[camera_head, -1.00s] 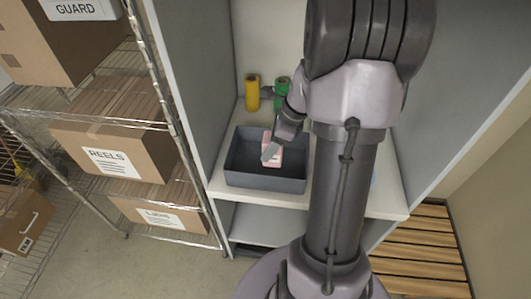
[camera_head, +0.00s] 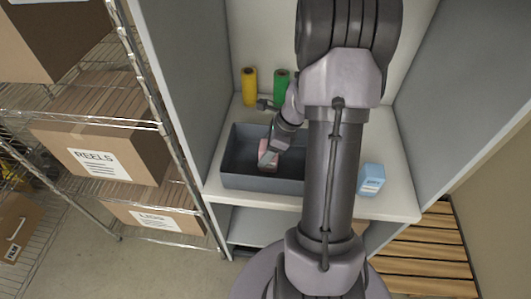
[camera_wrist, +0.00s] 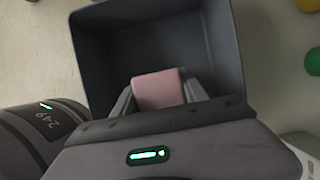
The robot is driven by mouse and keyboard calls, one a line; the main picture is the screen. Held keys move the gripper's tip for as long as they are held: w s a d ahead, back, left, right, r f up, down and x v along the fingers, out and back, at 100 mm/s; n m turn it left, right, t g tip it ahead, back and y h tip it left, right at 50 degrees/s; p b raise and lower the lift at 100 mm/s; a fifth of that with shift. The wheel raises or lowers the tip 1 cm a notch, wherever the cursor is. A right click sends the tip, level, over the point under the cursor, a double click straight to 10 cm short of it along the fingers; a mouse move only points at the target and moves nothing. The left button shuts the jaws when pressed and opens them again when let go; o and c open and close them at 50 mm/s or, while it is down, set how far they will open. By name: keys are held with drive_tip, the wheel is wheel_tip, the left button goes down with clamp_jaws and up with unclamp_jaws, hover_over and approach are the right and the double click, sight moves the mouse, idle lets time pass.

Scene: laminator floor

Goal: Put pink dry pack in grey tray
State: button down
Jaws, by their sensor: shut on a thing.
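The pink dry pack (camera_head: 267,150) is held by my gripper (camera_head: 268,158) over the grey tray (camera_head: 262,183), within its outline in the head view. In the wrist view, the pink pack (camera_wrist: 158,89) sits between the two fingers of my gripper (camera_wrist: 158,93), with the tray (camera_wrist: 85,50) around and beyond it. The gripper is shut on the pack. I cannot tell whether the pack touches the tray floor. My arm hides the tray's right part.
The tray stands on a white shelf (camera_head: 395,200) between grey side panels. A yellow roll (camera_head: 249,87) and a green roll (camera_head: 281,88) stand behind it. A light blue pack (camera_head: 371,180) is at the right. A wire rack with cardboard boxes (camera_head: 100,150) stands left.

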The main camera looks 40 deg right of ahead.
drive_tip(key=shift+f, duration=0.25)
drive_tip(key=c, duration=0.6)
unclamp_jaws()
drive_tip(key=shift+r, duration=0.1)
